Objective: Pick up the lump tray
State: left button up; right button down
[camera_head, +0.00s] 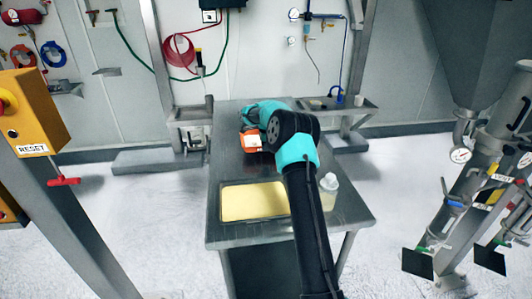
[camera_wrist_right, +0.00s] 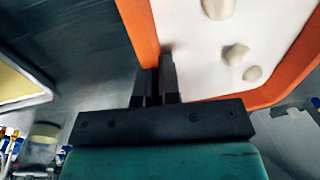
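The lump tray is an orange-walled tray with a white inside. In the head view its orange side (camera_head: 252,142) shows near the back of the metal table, partly hidden by my right arm. In the right wrist view the tray (camera_wrist_right: 282,88) fills the upper right, with several pale lumps (camera_wrist_right: 237,54) in it. My right gripper (camera_wrist_right: 158,82) has its two fingers close together, one on each side of the orange wall, and appears shut on it. In the head view its fingertips are hidden. I cannot tell whether the tray touches the table. My left gripper is out of view.
The metal table (camera_head: 228,175) holds a tray of yellow powder (camera_head: 250,201) at the front and a clear bottle (camera_head: 329,183) with a white cap to its right. A yellow reset box (camera_head: 32,110) stands at left; steel pipework (camera_head: 495,150) stands at right.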

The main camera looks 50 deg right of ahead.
jog(key=shift+w+d, duration=0.15)
jog(key=shift+w+d, duration=0.1)
jog(key=shift+d, duration=0.05)
jog(key=shift+f, duration=1.75)
jog(key=shift+f, duration=0.1)
jog(key=c, duration=1.3)
grip_release()
jog(key=shift+f, duration=0.1)
jog(key=shift+c, duration=0.2)
notch_tip(320, 180, up, 12)
jog(key=s, duration=0.1)
jog(key=shift+a, duration=0.45)
